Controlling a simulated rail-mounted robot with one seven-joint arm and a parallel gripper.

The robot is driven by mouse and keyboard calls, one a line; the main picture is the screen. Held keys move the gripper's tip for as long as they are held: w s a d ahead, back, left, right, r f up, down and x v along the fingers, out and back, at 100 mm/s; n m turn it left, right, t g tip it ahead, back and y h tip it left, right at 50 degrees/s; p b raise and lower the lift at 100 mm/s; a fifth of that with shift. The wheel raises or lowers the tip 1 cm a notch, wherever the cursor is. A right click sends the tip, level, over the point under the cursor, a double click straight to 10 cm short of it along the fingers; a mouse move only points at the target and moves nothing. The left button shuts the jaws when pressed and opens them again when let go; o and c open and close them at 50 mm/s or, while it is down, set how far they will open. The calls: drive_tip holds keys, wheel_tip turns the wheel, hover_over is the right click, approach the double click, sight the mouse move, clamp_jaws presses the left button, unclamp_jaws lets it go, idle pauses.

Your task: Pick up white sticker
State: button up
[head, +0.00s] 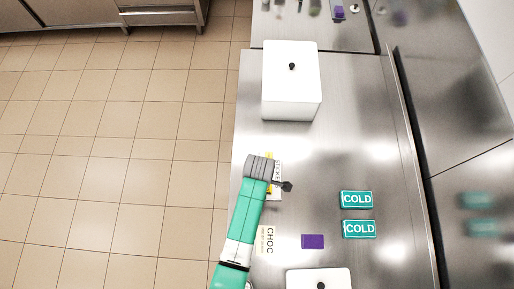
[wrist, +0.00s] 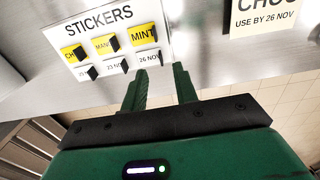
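The white sticker reading 26 NOV (wrist: 149,58) is at the right end of that row, just beyond my left finger. Another white sticker reads 23 NOV (wrist: 115,66), and a third (wrist: 84,73) is partly hidden by its dark tab. My gripper (wrist: 160,70) is open, with nothing between its fingers, near the board's lower right edge. In the head view, my arm covers much of the board (head: 277,168).
A CHOC label card (head: 265,240) and a purple block (head: 312,241) lie nearer on the counter. Two teal COLD blocks (head: 356,199) (head: 359,229) lie to the right. A white lidded box (head: 291,84) stands farther back; another white lid (head: 318,279) is at the front.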

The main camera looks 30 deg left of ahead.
wheel_tip(320, 180, down, 5)
drive_tip(key=shift+s+a+r, duration=0.1)
drive_tip(key=shift+a, duration=0.05)
clamp_jaws()
drive_tip(key=shift+r, duration=0.5)
drive_tip(key=r, duration=0.1)
drive_tip(key=s+r, duration=0.1)
drive_tip(key=shift+d+r, duration=0.25)
drive_tip(key=shift+r, duration=0.05)
drive_tip(key=s+d+r, duration=0.1)
drive_tip(key=s+d, duration=0.2)
drive_tip(key=s, duration=0.4)
drive_tip(key=s+d, duration=0.2)
drive_tip(key=s, duration=0.5)
wheel_tip(320, 180, up, 6)
drive_tip(key=p, duration=0.6)
drive_tip(key=shift+r, duration=0.2)
